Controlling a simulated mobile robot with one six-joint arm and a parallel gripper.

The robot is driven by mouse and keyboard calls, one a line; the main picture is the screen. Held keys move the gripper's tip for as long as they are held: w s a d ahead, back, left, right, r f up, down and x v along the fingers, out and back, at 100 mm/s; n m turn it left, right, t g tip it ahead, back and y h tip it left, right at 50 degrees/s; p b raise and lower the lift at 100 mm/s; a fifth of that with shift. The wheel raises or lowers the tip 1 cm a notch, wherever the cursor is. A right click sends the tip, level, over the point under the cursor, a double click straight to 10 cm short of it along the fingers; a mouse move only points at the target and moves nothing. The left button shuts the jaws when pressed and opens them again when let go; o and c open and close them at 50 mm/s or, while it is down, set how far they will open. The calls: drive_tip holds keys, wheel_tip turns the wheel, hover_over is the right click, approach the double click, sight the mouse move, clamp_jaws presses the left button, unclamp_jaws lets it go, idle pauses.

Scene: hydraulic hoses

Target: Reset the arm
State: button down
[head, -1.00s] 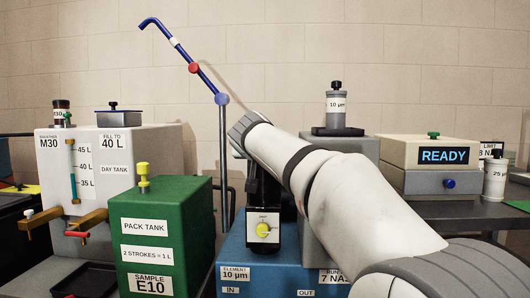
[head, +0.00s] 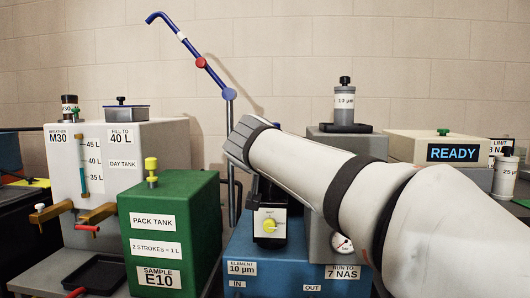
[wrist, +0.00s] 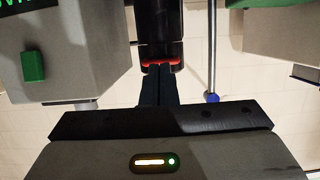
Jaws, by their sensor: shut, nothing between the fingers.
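My arm reaches in from the right in the head view, and its grey end covers part of the blue unit's black post. The fingers do not show there. In the wrist view my gripper (wrist: 159,68) is shut, its two dark fingers together with nothing between them. A black cylinder with an orange-red ring (wrist: 162,60) lies just beyond the fingertips in that picture; I cannot tell whether they touch.
A blue filter unit (head: 258,250) stands below the arm. Left are the green pack tank (head: 200,225) and white day tank (head: 110,185). A jointed blue wand (head: 180,38) rises on a pole behind. The READY box (head: 405,165) stands right, with bare wall above.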

drive_tip(key=s+d+n+g+p, duration=0.1)
drive_tip(key=s+d+g+p, duration=0.9)
drive_tip(key=p, duration=1)
drive_tip(key=s+n+g+y+p, duration=0.1)
drive_tip(key=s+y+p, duration=0.1)
drive_tip(key=s+p, duration=1.3)
drive_tip(key=s, duration=0.2)
drive_tip(key=shift+s+a+f+g+y+p, duration=0.2)
drive_tip(key=shift+s+f+g+y+p, duration=0.1)
drive_tip(key=shift+s+f+g+p, duration=0.1)
